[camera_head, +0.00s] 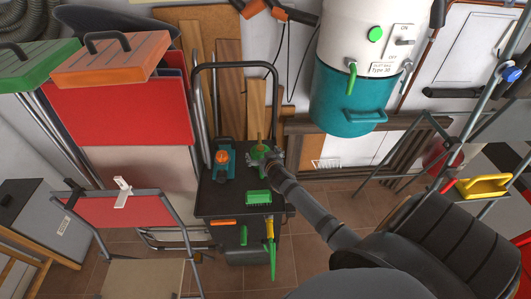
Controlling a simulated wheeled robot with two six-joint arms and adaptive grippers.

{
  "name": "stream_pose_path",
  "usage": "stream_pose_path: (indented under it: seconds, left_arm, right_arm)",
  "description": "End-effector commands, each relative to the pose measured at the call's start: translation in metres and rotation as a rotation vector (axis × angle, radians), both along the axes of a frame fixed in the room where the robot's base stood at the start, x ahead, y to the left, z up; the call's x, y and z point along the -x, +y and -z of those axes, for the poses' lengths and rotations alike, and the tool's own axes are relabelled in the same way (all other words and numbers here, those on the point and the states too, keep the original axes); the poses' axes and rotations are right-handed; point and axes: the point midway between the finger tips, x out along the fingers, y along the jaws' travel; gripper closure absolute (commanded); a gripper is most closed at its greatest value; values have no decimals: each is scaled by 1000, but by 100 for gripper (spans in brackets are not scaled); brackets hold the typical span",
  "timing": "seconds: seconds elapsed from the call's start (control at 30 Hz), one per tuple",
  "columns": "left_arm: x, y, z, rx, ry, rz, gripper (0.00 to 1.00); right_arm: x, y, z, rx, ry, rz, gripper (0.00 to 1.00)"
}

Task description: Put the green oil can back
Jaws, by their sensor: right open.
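The green oil can (258,151) with its thin upright spout stands on the top of a black cart (229,203), towards the back right of that surface. My right gripper (270,157) is at the can's right side, at the end of my dark arm coming from the lower right. It is open and very close to the can; I cannot tell whether the fingers touch or surround it. My left gripper does not show.
On the cart, a teal and orange item (223,166) stands left of the can and a green brush-like item (258,197) lies in front. Folding chairs (120,209) stand left, a black seat (446,245) right.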

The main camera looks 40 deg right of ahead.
Motion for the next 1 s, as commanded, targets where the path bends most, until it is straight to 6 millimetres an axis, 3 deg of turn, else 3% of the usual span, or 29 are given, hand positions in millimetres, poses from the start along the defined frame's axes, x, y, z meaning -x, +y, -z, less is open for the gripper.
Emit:
stream_pose_path:
  seconds: [0.3, 0.5, 1.0]
  left_arm:
    - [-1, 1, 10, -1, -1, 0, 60]
    - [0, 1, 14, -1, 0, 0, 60]
    - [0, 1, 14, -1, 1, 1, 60]
  right_arm:
    - [64, 18, -22, 3, 4, -3, 1]
    - [95, 27, -37, 2, 3, -1, 1]
    - [103, 30, -42, 0, 2, 1, 1]
